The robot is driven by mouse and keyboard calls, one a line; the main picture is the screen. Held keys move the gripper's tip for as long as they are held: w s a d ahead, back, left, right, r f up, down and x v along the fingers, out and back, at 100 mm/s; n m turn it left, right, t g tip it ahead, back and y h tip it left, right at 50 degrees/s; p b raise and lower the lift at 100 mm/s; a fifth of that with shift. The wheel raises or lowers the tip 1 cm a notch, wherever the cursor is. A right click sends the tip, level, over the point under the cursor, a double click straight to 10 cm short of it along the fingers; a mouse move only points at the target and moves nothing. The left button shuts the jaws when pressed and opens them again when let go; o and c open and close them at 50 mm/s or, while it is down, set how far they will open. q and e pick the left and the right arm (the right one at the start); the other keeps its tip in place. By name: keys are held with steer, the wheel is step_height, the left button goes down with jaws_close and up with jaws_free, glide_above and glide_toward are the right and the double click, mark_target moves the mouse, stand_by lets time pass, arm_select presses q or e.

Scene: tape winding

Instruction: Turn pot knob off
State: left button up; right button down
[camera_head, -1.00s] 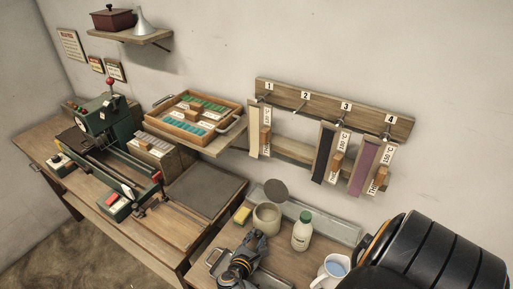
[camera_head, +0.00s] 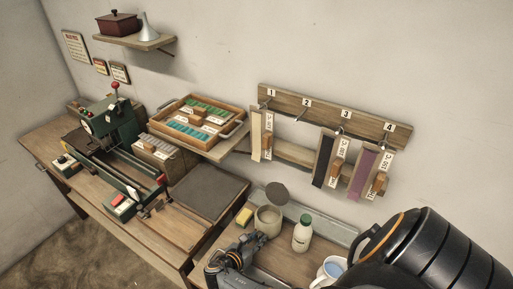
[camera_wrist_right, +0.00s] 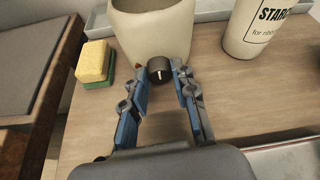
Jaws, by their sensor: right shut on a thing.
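The beige pot (camera_head: 268,221) stands on the side table in the head view, and the right wrist view shows its lower front (camera_wrist_right: 155,30). A dark round knob (camera_wrist_right: 160,66) with a pale pointer mark sits low on the pot's front. My right gripper (camera_wrist_right: 161,74) has its blue-sided fingers on either side of the knob and is shut on it. In the head view my right gripper (camera_head: 256,239) is just in front of the pot, and the knob is hidden there. My left gripper is in neither view.
A yellow-green sponge (camera_wrist_right: 95,64) lies left of the pot. A white starch bottle (camera_head: 302,233) stands to its right, with a jug (camera_head: 329,271) of blue liquid beyond. A round dark lid (camera_head: 277,192) shows behind the pot. A metal tray (camera_head: 335,232) runs along the wall.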

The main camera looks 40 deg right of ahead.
stand_by(0.3)
steer(key=c, duration=1.3)
jaws_free()
steer(key=shift+c, duration=0.2)
steer(key=shift+a, duration=0.15)
steer(key=v, duration=1.1)
steer(key=shift+s+a+r, duration=0.1)
steer(key=shift+a+r, duration=0.1)
steer(key=shift+a, duration=0.1)
